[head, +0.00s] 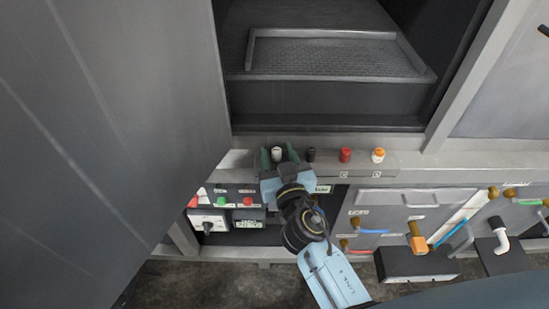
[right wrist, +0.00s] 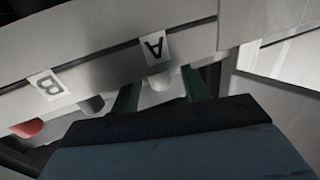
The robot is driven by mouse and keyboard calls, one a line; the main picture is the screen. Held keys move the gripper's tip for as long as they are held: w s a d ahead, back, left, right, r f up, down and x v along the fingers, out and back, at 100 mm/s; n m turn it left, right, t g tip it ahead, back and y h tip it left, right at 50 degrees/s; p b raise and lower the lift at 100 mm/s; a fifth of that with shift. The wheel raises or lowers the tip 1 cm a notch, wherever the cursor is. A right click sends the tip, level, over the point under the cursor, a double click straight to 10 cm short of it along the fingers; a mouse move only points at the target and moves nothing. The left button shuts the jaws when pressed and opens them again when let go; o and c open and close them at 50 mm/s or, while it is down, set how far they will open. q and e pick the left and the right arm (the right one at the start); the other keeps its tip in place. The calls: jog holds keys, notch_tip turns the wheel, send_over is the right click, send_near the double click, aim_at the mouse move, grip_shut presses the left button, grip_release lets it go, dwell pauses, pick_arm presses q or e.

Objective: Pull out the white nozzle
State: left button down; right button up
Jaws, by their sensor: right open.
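The white nozzle (head: 277,154) stands at the left end of a row of nozzles on the grey ledge below the open chamber. In the right wrist view the white nozzle (right wrist: 159,84) pokes out below a label reading A. My right gripper (head: 278,150) is open, with one green finger on each side of the white nozzle. In the right wrist view the fingers of my right gripper (right wrist: 160,80) also straddle it, with a visible gap on both sides. I cannot tell whether either finger touches it. My left gripper is not in view.
A black nozzle (head: 310,155), a red nozzle (head: 345,155) and an orange-and-white nozzle (head: 378,155) stand to the right on the same ledge. A large grey door (head: 100,110) fills the left. A dark tray (head: 340,77) sits inside the chamber. Control buttons and valves are below.

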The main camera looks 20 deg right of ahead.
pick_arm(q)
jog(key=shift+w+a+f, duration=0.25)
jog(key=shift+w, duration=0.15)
pick_arm(e)
jog(key=shift+w, duration=0.5)
jog(key=c, duration=0.9)
jog(key=shift+o, duration=1.3)
grip_shut()
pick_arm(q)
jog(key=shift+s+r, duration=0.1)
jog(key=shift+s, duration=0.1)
pick_arm(e)
jog(key=shift+r, duration=0.1)
pick_arm(q)
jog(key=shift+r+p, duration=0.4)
jog(key=shift+p, duration=0.05)
pick_arm(e)
jog(key=shift+r, duration=0.55)
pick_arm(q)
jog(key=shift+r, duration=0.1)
pick_arm(e)
jog(key=shift+r, duration=0.1)
